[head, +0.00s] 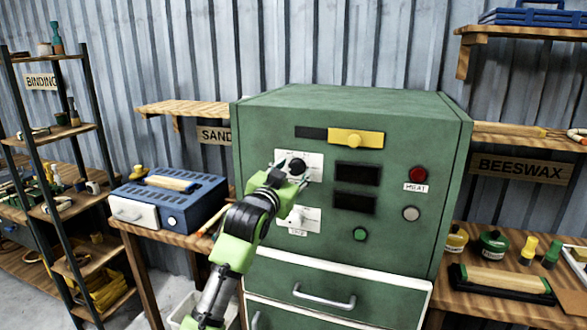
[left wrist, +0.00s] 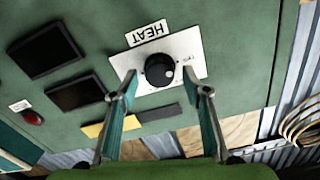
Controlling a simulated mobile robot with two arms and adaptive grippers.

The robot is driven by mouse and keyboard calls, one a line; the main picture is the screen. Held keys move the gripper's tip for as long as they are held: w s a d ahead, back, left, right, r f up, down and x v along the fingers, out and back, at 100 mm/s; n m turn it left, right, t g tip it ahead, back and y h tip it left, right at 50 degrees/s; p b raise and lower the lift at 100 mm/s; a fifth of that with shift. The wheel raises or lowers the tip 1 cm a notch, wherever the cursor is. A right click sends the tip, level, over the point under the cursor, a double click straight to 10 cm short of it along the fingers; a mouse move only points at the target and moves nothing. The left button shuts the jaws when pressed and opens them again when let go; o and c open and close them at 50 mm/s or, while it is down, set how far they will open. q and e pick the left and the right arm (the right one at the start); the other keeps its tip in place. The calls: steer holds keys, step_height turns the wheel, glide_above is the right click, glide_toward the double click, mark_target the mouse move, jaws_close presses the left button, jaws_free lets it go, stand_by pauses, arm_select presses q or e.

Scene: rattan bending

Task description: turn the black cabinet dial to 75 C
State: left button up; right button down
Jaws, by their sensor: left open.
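The black cabinet dial (head: 298,166) sits on a white plate high on the front of the green cabinet (head: 340,112). In the left wrist view the dial (left wrist: 159,70) is round and black, with a small pale mark on its lower right. Its plate scale is too small to read. My left gripper (head: 290,177) is in front of the dial, hiding part of the plate in the head view. In the left wrist view the open fingers (left wrist: 159,94) lie either side of the dial in the picture. No contact with it shows. My right gripper is not in view.
A second white plate with a knob (head: 298,215) sits below my gripper. Right of the dial are two dark displays (head: 357,173), a red button (head: 418,174) and a yellow slider (head: 355,138). A blue box (head: 205,200) stands on the left bench.

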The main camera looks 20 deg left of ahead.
arm_select(q)
steer(key=shift+w, duration=0.1)
steer(key=shift+c, duration=0.3)
steer(key=c, duration=1)
steer(key=shift+c, duration=0.2)
